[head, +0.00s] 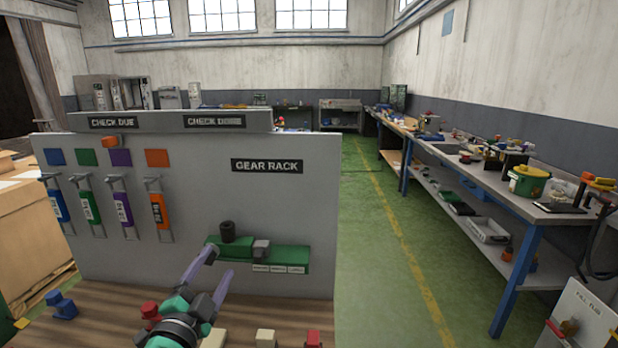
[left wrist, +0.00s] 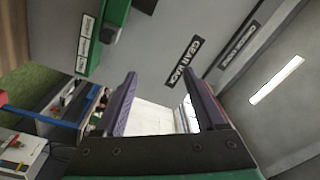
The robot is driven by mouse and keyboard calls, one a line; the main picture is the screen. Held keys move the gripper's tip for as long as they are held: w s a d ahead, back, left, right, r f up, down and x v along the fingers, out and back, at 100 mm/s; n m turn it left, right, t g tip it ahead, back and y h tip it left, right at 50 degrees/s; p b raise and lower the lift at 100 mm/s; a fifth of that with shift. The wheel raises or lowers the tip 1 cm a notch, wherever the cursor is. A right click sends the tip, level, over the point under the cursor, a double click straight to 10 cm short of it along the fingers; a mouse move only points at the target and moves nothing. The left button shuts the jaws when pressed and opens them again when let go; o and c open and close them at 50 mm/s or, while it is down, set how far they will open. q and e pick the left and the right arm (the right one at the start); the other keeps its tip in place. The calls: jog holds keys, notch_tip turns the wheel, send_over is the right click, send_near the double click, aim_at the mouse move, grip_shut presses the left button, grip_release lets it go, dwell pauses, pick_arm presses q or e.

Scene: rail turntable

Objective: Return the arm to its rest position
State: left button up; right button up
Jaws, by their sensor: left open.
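My left gripper (head: 207,275) has purple fingers and stands in front of the grey board, just below and left of the green shelf. In the left wrist view its two fingers (left wrist: 158,105) are spread apart with nothing between them. The green shelf (head: 290,256) is fixed to the grey board (head: 290,210) under the GEAR RACK sign (head: 267,166). A dark cylinder (head: 228,231) and a grey block (head: 261,248) sit on it. The shelf also shows at the upper left of the left wrist view (left wrist: 92,45). My right gripper is in neither view.
Several coloured tags, such as an orange one (head: 158,210), hang on the board's left. A blue piece (head: 62,305), a red piece (head: 150,310) and cream blocks (head: 265,338) stand on the wooden table (head: 105,318). A long workbench (head: 520,195) runs along the right wall; green floor is free between.

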pick_arm(q)
jog(key=s+a+f+n+g+y, duration=0.25)
jog(key=s+f+n+g, duration=0.2)
jog(key=f, duration=0.45)
jog(key=s+a+f+n+g+y, duration=0.1)
jog(key=s+a+f+n+g, duration=0.3)
jog(key=f, duration=0.5)
jog(key=s+d+f+n+g+h, duration=0.1)
jog(key=s+f+g, duration=0.25)
jog(key=s, duration=0.35)
jog(key=s+d+f+n+g+h, duration=0.1)
jog(key=s+f+g, duration=0.2)
jog(key=s+f, duration=0.25)
jog(key=s+f+g+b, duration=0.1)
jog(key=s+f+b, duration=0.2)
jog(key=f, duration=1.2)
jog(key=s+f+b, duration=0.2)
jog(key=s+f, duration=0.1)
jog(key=f, duration=1.3)
jog(key=s+a+f+g+b, duration=0.1)
jog(key=s+a+f+b, duration=0.1)
jog(key=s+f, duration=1.3)
jog(key=shift+a+g+b, duration=0.3)
jog(key=shift+a+b, duration=0.1)
jog(key=shift+b, duration=0.35)
